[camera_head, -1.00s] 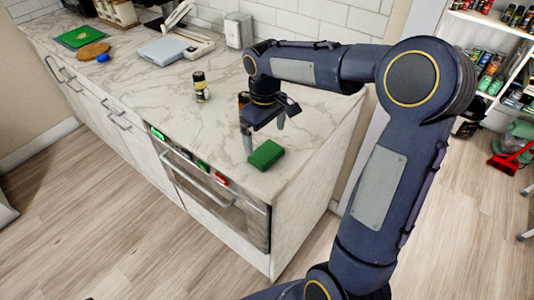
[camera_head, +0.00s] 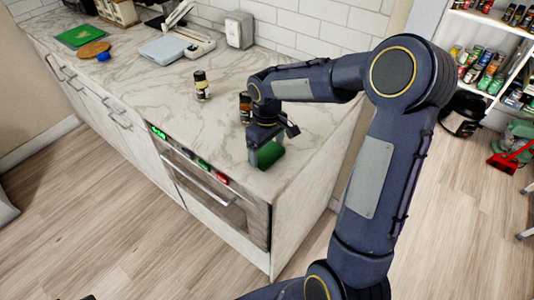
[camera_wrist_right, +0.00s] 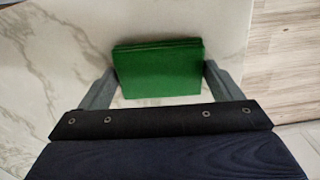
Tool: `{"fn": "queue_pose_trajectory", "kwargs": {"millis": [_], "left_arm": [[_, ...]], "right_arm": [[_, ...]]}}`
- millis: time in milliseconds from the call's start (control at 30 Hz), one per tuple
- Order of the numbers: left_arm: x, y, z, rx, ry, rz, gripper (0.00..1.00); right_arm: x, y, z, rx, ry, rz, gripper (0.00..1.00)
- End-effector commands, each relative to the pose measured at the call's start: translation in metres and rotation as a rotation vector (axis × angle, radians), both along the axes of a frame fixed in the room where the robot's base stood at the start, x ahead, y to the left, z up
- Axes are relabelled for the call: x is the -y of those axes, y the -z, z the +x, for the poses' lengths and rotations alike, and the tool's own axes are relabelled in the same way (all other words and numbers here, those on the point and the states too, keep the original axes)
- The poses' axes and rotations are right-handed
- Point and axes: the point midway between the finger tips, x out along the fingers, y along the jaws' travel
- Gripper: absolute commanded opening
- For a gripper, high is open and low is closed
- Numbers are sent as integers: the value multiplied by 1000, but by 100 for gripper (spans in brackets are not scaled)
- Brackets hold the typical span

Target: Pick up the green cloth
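The green cloth (camera_head: 271,153) is a small folded block on the marble counter near its front right corner. It also shows in the right wrist view (camera_wrist_right: 158,70), lying between my two fingers. My right gripper (camera_head: 265,160) is down at the cloth, with a finger in front of it in the head view. In the right wrist view my right gripper (camera_wrist_right: 160,90) is open, its fingers spread on either side of the cloth with narrow gaps visible. My left gripper is not in view.
Two dark jars stand on the marble counter (camera_head: 150,95): one jar (camera_head: 201,86) left of my arm, another jar (camera_head: 245,107) close behind my right gripper. A scale (camera_head: 163,50) and a green cutting board (camera_head: 80,36) sit farther back. The counter's front edge is close to the cloth.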

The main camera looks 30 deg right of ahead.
Motion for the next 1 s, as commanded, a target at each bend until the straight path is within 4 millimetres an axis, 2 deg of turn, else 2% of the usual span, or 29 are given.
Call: {"fn": "queue_pose_trajectory", "kwargs": {"millis": [367, 567, 667, 867, 1000], "left_arm": [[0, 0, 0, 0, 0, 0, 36], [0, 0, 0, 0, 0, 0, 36], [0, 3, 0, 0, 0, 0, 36], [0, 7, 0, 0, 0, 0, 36], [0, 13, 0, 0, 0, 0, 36]], "right_arm": [[0, -5, 1, 3, 1, 0, 63], [0, -30, 1, 7, 1, -1, 63], [-15, -47, 1, 6, -6, 1, 63], [-54, -94, -2, 8, -6, 2, 63], [-91, -107, -5, 4, -8, 1, 63]]}}
